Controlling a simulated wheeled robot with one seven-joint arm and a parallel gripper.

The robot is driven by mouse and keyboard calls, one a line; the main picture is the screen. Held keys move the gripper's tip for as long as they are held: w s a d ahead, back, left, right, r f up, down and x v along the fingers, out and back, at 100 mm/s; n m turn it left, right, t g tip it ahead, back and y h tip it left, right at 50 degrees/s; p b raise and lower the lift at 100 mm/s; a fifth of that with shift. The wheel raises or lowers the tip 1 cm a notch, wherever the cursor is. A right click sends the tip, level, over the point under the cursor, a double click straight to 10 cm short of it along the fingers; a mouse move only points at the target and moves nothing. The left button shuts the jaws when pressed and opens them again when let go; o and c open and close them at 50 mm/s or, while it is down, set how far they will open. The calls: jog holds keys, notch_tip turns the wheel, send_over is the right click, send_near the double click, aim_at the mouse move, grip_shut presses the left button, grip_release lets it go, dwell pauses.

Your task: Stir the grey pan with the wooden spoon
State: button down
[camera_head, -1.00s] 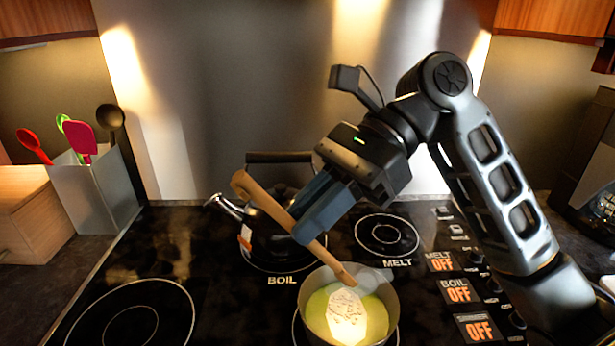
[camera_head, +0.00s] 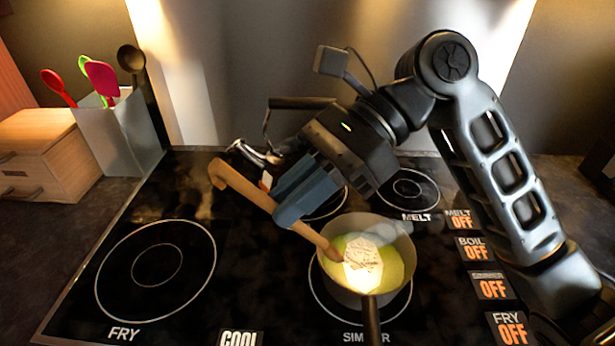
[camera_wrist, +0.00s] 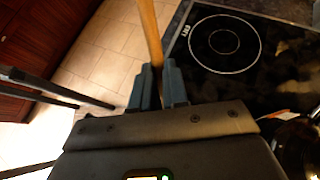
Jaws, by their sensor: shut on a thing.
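The grey pan (camera_head: 408,238) stands on the SIMMER burner, with its handle pointing to the front. Yellow-green contents with a pale lump (camera_head: 362,262) lie inside. The wooden spoon (camera_head: 250,191) slants down from upper left, with its lower end inside the pan at the left. My gripper (camera_head: 285,208) is shut on the spoon's middle, above and left of the pan. In the wrist view, the spoon (camera_wrist: 150,35) stands between the blue fingers. The spoon's tip is partly hidden in the contents.
A kettle (camera_head: 262,152) stands behind my gripper on the BOIL burner. The FRY burner (camera_head: 157,265) at left and the MELT burner (camera_head: 408,188) are empty. A utensil holder (camera_head: 118,135) and wooden box (camera_head: 45,152) stand at the far left. Lit OFF labels line the right.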

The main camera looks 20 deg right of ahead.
aim_at(320, 235)
jog(key=shift+w+d+f+b, duration=0.1)
jog(key=shift+d+f+b, duration=0.2)
jog(key=shift+d+f, duration=0.75)
jog(key=shift+w+d+f+b, duration=0.25)
jog(key=shift+d+f, duration=0.35)
jog(key=shift+f, duration=0.9)
jog(key=shift+d+f+b, duration=0.35)
jog(key=shift+d+f, duration=0.5)
jog(key=shift+f, duration=0.4)
